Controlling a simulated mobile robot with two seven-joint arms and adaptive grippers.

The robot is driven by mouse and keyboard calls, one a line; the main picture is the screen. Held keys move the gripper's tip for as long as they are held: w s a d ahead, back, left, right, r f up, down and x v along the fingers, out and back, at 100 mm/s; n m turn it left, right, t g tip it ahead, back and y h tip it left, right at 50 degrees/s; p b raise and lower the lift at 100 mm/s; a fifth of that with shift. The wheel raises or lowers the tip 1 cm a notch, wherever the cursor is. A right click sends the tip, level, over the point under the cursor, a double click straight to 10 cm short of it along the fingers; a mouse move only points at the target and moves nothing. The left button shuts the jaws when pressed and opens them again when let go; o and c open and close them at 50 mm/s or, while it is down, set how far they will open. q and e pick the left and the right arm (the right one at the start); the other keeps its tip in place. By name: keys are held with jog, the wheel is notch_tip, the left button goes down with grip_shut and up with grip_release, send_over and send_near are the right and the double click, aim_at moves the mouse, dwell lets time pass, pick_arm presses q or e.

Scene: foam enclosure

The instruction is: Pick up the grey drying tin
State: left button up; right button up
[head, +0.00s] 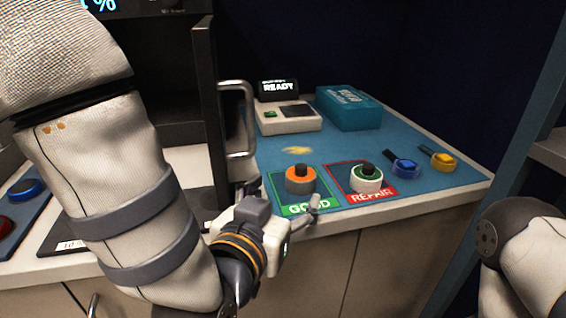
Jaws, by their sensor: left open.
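I cannot pick out a plain grey drying tin with certainty. My left gripper (283,198) is open with its fingers apart at the front edge of the counter, near the green GOOD mat (309,209). A squat round piece with an orange top and greyish side (300,184) stands on that mat, just beyond the gripper. No object shows between the fingers. A dark cabinet (165,85) stands open at the left, and my left arm hides part of it. My right gripper is out of view.
The open cabinet door has a metal handle (235,154). A white-and-green round piece (366,180) stands on the red REPAIR mat (391,192). Blue (405,168) and yellow (443,160) pieces lie right. A READY device (290,118) and teal box (347,107) stand behind.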

aim_at(298, 179)
pick_arm(q)
jog(key=b+x, duration=0.1)
jog(key=x, duration=0.6)
jog(key=shift+w+d+r, duration=0.1)
jog(key=shift+d, duration=0.1)
jog(key=c, duration=1.2)
